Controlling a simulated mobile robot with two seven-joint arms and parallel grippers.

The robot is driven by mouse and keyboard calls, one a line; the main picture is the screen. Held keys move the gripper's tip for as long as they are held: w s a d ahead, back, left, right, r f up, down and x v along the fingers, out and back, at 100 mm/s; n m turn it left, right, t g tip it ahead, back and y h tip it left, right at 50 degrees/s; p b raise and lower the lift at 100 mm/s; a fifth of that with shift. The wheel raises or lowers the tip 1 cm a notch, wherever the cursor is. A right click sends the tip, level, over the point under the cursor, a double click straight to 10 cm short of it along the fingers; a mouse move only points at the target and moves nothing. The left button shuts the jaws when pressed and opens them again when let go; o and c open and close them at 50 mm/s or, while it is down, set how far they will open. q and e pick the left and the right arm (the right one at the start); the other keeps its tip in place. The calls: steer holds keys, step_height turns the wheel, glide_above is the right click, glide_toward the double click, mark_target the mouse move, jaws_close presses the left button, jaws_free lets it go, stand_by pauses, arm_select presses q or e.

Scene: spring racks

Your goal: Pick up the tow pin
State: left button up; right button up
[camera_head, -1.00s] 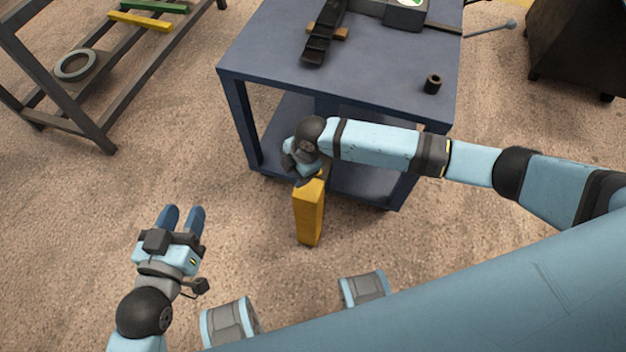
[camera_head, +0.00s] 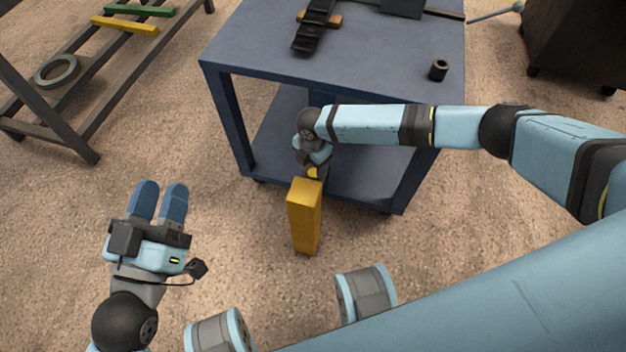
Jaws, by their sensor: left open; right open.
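I cannot make out the tow pin for certain. A grey rod with a ball end (camera_head: 497,12) sticks out past the table's back right corner. My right gripper (camera_head: 314,168) hangs in front of the table, pointing down just behind the top of a yellow upright block (camera_head: 305,215). A small yellow patch shows at it; its fingertips are mostly hidden. I cannot tell whether it touches the block. My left gripper (camera_head: 159,203) is open and empty over bare floor at the lower left, its two blue fingers apart.
A blue-grey table (camera_head: 270,45) with a lower shelf stands ahead. On it are a short dark hollow cylinder (camera_head: 439,70) and a black stepped strip (camera_head: 315,28). A dark rack (camera_head: 85,125) at left holds a grey ring (camera_head: 57,72) and coloured bars.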

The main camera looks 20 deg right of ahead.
mark_target(312, 173)
step_height(312, 173, down, 5)
steer(key=b, duration=0.2)
steer(key=shift+b, duration=0.3)
arm_select(q)
steer(key=f, duration=0.2)
steer(key=f+g, duration=0.1)
steer(key=shift+w+d+f+g, duration=0.15)
steer(key=shift+d+f+g, duration=0.05)
steer(key=shift+f+g, duration=0.15)
arm_select(e)
steer(key=shift+c, duration=0.4)
steer(key=c, duration=1)
